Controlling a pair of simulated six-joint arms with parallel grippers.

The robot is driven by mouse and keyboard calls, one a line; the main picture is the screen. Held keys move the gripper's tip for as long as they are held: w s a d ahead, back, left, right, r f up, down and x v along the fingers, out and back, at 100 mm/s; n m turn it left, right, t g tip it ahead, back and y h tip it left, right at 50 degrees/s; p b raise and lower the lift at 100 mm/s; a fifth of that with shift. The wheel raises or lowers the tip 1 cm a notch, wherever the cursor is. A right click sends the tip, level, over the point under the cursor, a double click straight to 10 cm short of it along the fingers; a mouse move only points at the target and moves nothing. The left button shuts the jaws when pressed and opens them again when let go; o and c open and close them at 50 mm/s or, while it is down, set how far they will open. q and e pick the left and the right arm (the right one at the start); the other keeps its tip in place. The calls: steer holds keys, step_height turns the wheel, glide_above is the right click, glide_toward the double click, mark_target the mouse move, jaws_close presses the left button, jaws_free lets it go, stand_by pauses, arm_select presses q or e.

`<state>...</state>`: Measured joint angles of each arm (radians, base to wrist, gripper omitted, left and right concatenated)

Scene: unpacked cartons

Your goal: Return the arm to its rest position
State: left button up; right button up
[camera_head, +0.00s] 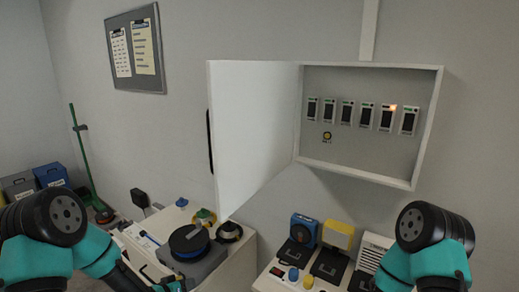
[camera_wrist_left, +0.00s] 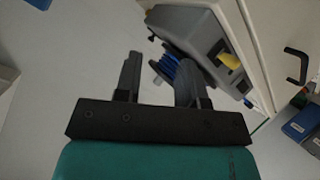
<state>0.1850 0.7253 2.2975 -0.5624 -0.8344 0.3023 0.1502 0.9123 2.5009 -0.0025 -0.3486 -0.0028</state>
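My left arm comes in from the left in the head view, with its gripper (camera_head: 165,284) low at the bottom edge, in front of the white bench. In the left wrist view the two dark fingers of the left gripper (camera_wrist_left: 158,80) stand apart with nothing between them. A blue reel on a grey machine (camera_wrist_left: 205,45) lies beyond the fingertips. My right arm (camera_head: 430,240) shows at the lower right of the head view, folded with its dark joint up. Its gripper is out of the picture.
An open wall cabinet (camera_head: 436,120) holds a row of breakers, one with an orange light; its white door (camera_head: 250,130) swings out left. The bench (camera_head: 140,250) carries a grey machine with a blue reel (camera_head: 189,241). Blue and yellow devices (camera_head: 335,240) stand on the right bench.

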arm_select(q)
steer(key=s+d+f+g, duration=0.1)
steer(key=s+f+g, duration=0.2)
steer(key=s+f, duration=0.2)
steer(key=s+d+f+g+y, duration=0.1)
steer(key=s+f+g, duration=0.2)
steer(key=s, duration=0.8)
steer(key=s+d+f+n+g+y, duration=0.1)
steer(key=s+f+g, duration=0.3)
steer(key=s+f, duration=0.3)
steer(key=shift+s, duration=0.8)
stand_by(0.5)
